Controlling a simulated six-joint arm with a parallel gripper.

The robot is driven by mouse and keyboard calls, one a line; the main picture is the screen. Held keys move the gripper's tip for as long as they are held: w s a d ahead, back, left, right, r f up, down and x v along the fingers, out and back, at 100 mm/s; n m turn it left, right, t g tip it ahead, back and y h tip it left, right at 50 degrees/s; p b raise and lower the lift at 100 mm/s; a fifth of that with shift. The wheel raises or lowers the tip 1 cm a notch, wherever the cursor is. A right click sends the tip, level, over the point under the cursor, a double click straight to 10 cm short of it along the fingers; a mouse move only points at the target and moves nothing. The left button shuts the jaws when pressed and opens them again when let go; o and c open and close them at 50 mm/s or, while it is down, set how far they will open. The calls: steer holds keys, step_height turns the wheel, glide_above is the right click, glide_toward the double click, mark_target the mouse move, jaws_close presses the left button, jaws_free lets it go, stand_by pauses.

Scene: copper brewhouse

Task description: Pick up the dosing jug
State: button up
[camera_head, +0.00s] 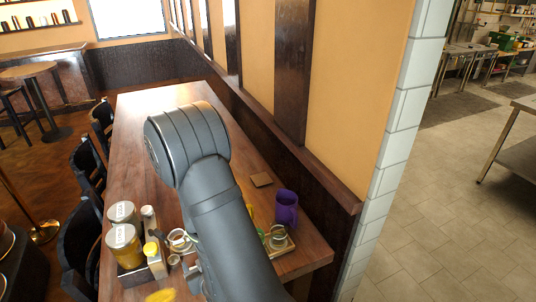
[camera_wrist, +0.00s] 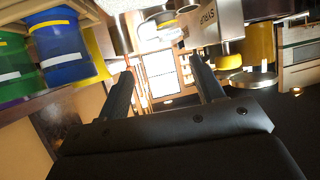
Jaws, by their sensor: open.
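A purple jug (camera_head: 286,208) with a side handle stands upright near the right edge of the wooden table (camera_head: 150,115) in the head view. It is the only thing there that looks like a jug with a handle of that size; I cannot confirm it is the dosing jug. I cannot make it out in the wrist view. My gripper (camera_wrist: 161,66) is open in the wrist view, its two fingers wide apart with nothing between them. In the head view my arm hides the gripper and the middle of the table.
A tray (camera_head: 285,249) with a glass lies close to the jug. The wall (camera_head: 345,90) borders the right side. The table's far end is clear.

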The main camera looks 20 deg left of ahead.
steer(key=c, duration=0.4)
